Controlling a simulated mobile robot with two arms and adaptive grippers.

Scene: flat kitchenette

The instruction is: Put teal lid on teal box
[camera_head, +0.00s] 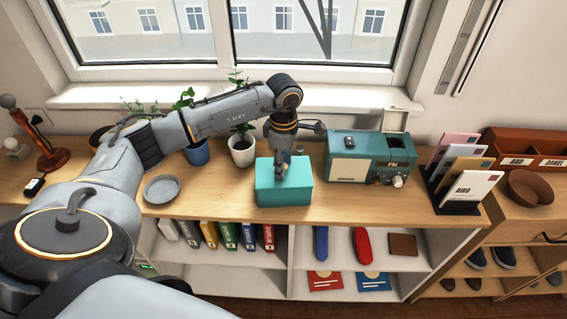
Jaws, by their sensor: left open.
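The teal box (284,196) stands on the wooden shelf top, near the front edge at the middle. A flat teal surface, which looks like the teal lid (266,172), covers its top. No gap shows between lid and box, but the seam is too small to judge. My left gripper (283,174) points down over the middle of the lid, with its fingers open. I cannot tell whether the fingertips touch the lid. The gripper hides part of the lid's back and middle. My right gripper is not in view.
A teal radio-like appliance (370,158) stands right of the box. Potted plants, including one in a white pot (242,152), stand behind it to the left. A grey bowl (161,189) is at left. A letter rack (458,205) is at right. Clear wood lies between bowl and box.

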